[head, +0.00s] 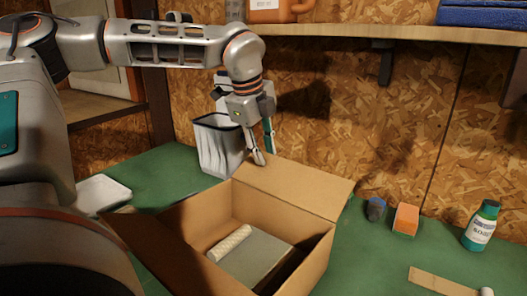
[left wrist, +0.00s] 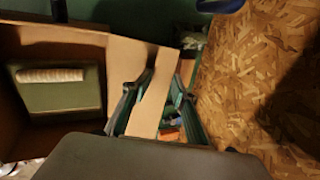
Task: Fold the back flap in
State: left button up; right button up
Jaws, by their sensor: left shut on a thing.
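An open cardboard box (head: 318,258) stands on the green bench. Its back flap (head: 300,186) stands outward from the back wall, tilted up and away from the opening. My left gripper (head: 264,157) is at the flap's left end, shut on it with a finger on either side. In the left wrist view the flap (left wrist: 152,98) runs between the two fingers (left wrist: 155,108). Inside the box lie a grey-green flat block (head: 255,258) and a pale textured roll (head: 230,243). The left flap (head: 150,245) leans outward. My right gripper is not in view.
A grey ribbed bin (head: 218,150) stands close behind the box, near my left gripper. A shelf (head: 400,34) runs above along the chipboard wall.

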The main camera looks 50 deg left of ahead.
pick_arm(q)
jog(key=shift+s+d+r, duration=0.1)
jog(key=shift+s+r, duration=0.3)
jog(key=shift+c, duration=1.1)
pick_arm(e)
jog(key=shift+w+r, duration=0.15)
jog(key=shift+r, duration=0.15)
